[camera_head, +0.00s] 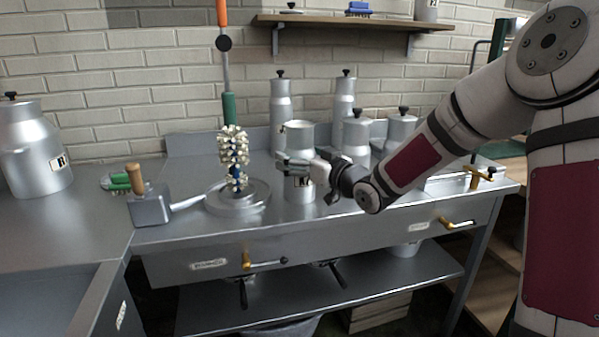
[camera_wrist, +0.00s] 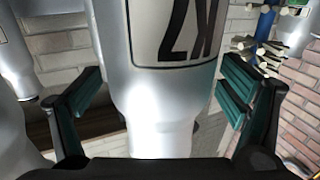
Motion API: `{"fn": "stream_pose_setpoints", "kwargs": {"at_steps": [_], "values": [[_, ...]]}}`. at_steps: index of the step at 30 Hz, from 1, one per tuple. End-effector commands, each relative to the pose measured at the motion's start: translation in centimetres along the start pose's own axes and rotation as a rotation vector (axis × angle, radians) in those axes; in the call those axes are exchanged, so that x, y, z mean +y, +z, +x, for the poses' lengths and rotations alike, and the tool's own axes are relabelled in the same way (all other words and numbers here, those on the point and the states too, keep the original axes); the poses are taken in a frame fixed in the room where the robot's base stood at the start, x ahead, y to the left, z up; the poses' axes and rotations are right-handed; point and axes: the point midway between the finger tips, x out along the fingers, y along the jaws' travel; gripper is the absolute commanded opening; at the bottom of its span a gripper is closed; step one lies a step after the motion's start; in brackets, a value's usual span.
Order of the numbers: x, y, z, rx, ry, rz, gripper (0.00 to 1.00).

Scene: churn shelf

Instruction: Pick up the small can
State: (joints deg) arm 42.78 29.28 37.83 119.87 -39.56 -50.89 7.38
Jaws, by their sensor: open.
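A small silver can (camera_head: 300,137) with a dark-marked label stands upright on the metal counter, with no knobbed lid showing. My gripper (camera_head: 302,167) reaches in from the right at the can's middle height and covers part of its body. In the wrist view the can (camera_wrist: 158,105) fills the middle, its label upside down. The two green-padded fingers of my gripper (camera_wrist: 163,88) are spread on either side of it. A gap shows beside the left finger; the right finger's pad is close to the can, and I cannot tell whether it touches.
Taller lidded cans (camera_head: 281,105) and squat lidded cans (camera_head: 357,130) stand behind. A brush on a round base (camera_head: 238,198) is to the left, with a wooden-handled metal block (camera_head: 150,207) beyond. A wall shelf (camera_head: 350,20) hangs above.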

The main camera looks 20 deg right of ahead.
Motion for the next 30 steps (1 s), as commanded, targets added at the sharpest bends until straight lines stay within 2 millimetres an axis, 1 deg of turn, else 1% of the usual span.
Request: {"fn": "stream_pose_setpoints", "kwargs": {"at_steps": [2,8,11,12,14,15,16,26,30], "values": [[0.0,0.0,0.4,0.001,0.000,-0.001,0.90],[0.0,-0.1,0.4,0.000,0.000,-0.001,0.90],[0.0,-0.1,0.4,0.000,0.000,-0.001,0.69],[0.0,-0.1,0.4,0.000,0.000,-0.001,0.60],[0.0,-0.1,0.4,0.000,0.000,-0.001,0.47],[0.0,-0.1,0.4,0.000,0.000,-0.001,0.38],[0.0,-0.1,0.4,0.000,0.000,-0.001,0.33],[0.0,-0.3,0.4,0.002,0.000,-0.002,0.33],[0.0,-1.1,0.4,0.002,0.000,-0.003,0.33]]}}
